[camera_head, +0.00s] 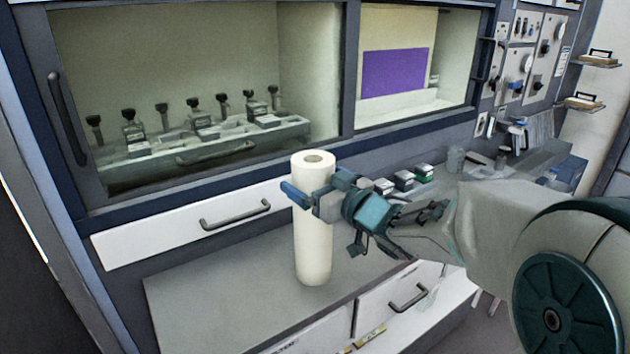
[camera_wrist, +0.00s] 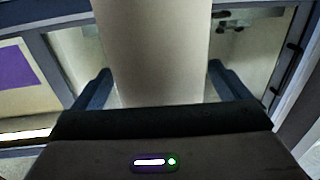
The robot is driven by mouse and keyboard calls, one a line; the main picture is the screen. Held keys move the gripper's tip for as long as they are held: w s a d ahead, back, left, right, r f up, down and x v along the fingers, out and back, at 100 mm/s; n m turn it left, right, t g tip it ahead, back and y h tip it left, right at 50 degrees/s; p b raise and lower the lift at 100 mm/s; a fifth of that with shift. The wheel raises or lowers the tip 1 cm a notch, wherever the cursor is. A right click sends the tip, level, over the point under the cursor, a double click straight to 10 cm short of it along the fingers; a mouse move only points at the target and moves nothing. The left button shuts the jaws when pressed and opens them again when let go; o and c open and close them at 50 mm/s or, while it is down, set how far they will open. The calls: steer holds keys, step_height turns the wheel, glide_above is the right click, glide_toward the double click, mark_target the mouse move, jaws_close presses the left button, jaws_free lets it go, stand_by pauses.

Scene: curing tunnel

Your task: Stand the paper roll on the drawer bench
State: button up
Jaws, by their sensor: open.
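The white paper roll (camera_head: 314,250) stands upright on the grey top of the drawer bench (camera_head: 220,300) in the head view. My gripper (camera_head: 304,198) is at the roll's upper part, with its fingers reaching around it from the right. In the wrist view the roll (camera_wrist: 152,50) rises between my two spread fingers (camera_wrist: 158,85), with a visible gap on each side. The jaws are open. Part of the roll's upper body is hidden behind my gripper in the head view.
Behind the roll is a cabinet with glass windows and a white drawer front with a dark handle (camera_head: 235,215). Small boxes (camera_head: 404,180) and a grey cup (camera_head: 455,159) sit on the counter behind my arm. The bench top left of the roll is clear.

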steer(key=shift+r, duration=0.25)
steer(key=v, duration=1.1)
steer(key=d+f+m+g+h, duration=0.1)
steer(key=d+f+m+h, duration=0.6)
steer(key=d+h, duration=0.5)
steer(key=s+a+f+g, duration=0.2)
steer(key=s+f+g, duration=0.2)
steer(key=s, duration=0.4)
steer(key=s+a+f+m+g, duration=0.1)
steer(key=s+a+f+g, duration=0.1)
steer(key=s+f+g, duration=0.2)
steer(key=s+g, duration=0.2)
steer(key=s, duration=0.2)
steer(key=shift+f, duration=0.15)
